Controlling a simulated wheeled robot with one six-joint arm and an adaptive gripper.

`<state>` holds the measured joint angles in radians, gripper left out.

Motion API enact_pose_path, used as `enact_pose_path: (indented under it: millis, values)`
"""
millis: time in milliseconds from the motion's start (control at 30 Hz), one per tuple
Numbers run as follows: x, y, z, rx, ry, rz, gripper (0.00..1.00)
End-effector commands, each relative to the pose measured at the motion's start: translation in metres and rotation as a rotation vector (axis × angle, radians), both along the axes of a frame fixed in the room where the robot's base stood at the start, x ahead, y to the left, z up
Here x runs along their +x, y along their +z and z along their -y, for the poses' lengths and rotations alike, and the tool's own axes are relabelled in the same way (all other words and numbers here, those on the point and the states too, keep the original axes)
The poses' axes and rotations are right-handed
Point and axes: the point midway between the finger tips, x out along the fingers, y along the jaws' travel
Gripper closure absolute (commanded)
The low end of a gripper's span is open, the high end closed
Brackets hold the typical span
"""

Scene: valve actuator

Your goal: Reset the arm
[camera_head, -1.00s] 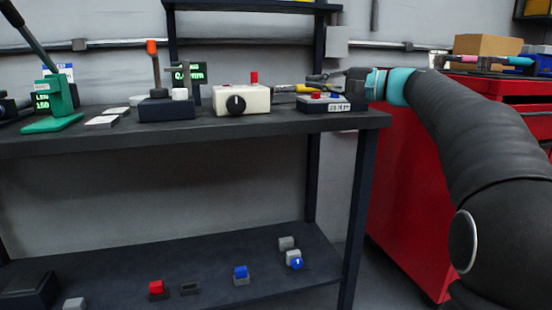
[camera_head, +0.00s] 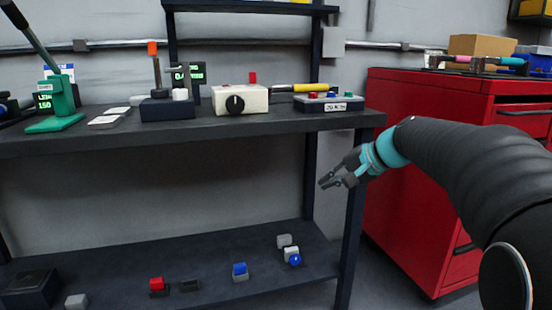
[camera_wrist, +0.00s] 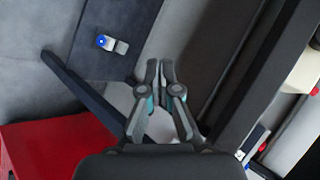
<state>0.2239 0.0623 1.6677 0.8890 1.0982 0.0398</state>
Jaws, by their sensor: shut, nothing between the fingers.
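My gripper (camera_head: 327,182) is shut and empty. In the head view it hangs in free air in front of the table's right front leg, below the tabletop edge and above the lower shelf. My arm reaches in from the right. In the wrist view the two fingertips of my gripper (camera_wrist: 159,64) are close together with nothing between them. A white block with a blue round face (camera_wrist: 106,42) shows on the lower shelf, up and left of the fingers.
The dark workbench (camera_head: 215,130) holds a white box with a black knob (camera_head: 240,100), a button box (camera_head: 330,103) and a green press (camera_head: 58,103). Its lower shelf (camera_head: 130,270) carries small blocks. A red tool cabinet (camera_head: 405,215) stands at right, close to my arm.

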Motion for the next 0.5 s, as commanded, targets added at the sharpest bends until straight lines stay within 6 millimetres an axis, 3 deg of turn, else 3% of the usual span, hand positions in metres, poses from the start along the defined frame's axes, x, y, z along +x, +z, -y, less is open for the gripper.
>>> enact_pose_path:
  millis: [33, 200, 500]
  values:
    - [-0.027, -0.014, 0.002, -0.088, 0.012, -0.024, 1.00]
    - [-0.110, -0.061, 0.016, -0.379, 0.079, -0.077, 1.00]
    - [-0.237, -0.102, 0.039, -0.764, 0.229, -0.076, 1.00]
